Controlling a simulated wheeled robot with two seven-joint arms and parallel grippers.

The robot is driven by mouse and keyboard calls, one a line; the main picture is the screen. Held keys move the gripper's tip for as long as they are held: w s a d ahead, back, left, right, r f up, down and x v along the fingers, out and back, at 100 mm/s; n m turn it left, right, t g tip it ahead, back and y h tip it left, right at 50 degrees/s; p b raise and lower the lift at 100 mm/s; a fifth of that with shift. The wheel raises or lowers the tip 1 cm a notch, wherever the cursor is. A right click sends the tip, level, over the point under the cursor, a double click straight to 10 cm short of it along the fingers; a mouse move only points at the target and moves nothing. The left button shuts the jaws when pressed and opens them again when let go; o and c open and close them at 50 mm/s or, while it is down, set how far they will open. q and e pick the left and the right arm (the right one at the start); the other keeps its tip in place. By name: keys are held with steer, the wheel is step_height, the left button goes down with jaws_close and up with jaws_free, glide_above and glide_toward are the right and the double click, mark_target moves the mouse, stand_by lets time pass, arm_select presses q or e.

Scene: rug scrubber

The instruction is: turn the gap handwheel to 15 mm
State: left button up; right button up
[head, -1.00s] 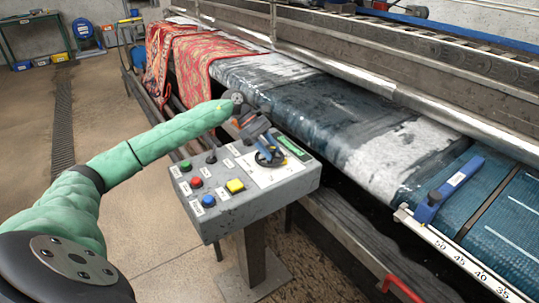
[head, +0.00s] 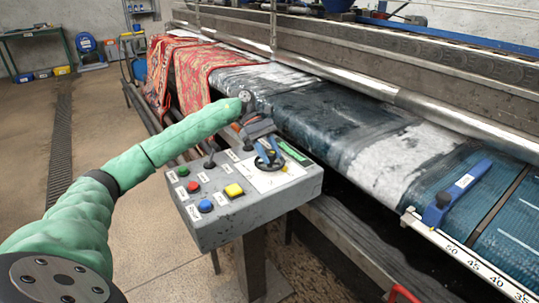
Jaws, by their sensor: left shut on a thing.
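The gap handwheel (head: 269,168) is a small black wheel on the sloping top of a grey control box (head: 225,222). My left gripper (head: 268,157) comes down on it from above, its blue-tipped fingers shut on the wheel. The fingers cover part of the rim, so the wheel's exact angle is hard to read. A white scale (head: 468,254) at the lower right carries 50, 45, 40 and 35, running down to the right. A blue block (head: 453,192) sits by its upper end, near 50. My right gripper is out of view.
Green, red, blue and yellow buttons (head: 234,190) and black switches share the box top. A green display (head: 294,153) lies beside the wheel, too small to read. The wet belt (head: 330,128) with a red patterned rug (head: 190,72) runs behind.

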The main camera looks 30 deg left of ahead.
arm_select(q)
steer(key=o, duration=1)
steer(key=shift+a, duration=0.1)
steer(key=v, duration=0.7)
steer(key=shift+a+r+b, duration=0.25)
steer(key=shift+b, duration=0.2)
steer(key=shift+w, duration=0.1)
